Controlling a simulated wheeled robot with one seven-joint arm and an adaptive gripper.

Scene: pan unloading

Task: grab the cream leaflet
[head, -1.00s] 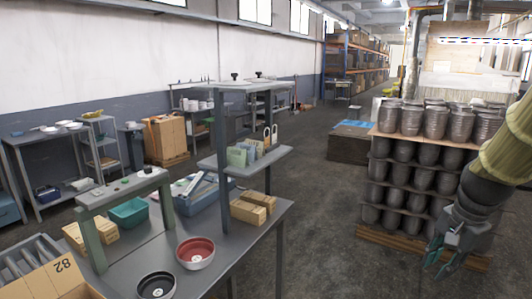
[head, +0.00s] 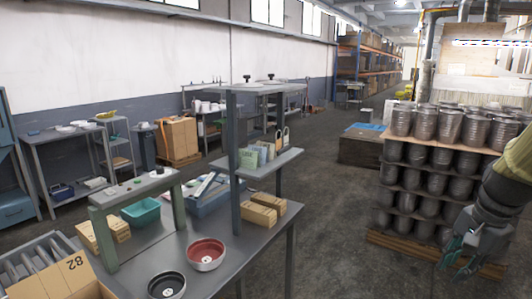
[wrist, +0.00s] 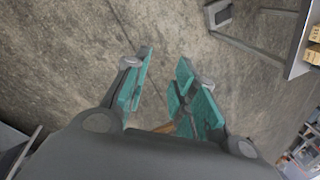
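Several thin upright leaflets (head: 262,152) in green and pale tones stand in a row on the raised grey shelf (head: 272,165) above the workbench. They are small in the head view, and I cannot tell for certain which one is cream. My gripper (head: 456,252) hangs at the lower right of the head view, well apart from the shelf and to its right. In the wrist view my gripper (wrist: 165,85) has its teal fingers apart with nothing between them, over bare floor. The leaflets do not show in the wrist view.
The grey workbench (head: 225,248) carries a red bowl (head: 206,254), a black bowl (head: 166,285), cardboard boxes (head: 262,213) and a teal bin (head: 141,211). A pallet stack of dark metal pots (head: 430,175) stands beside my arm. Floor between bench and stack is clear.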

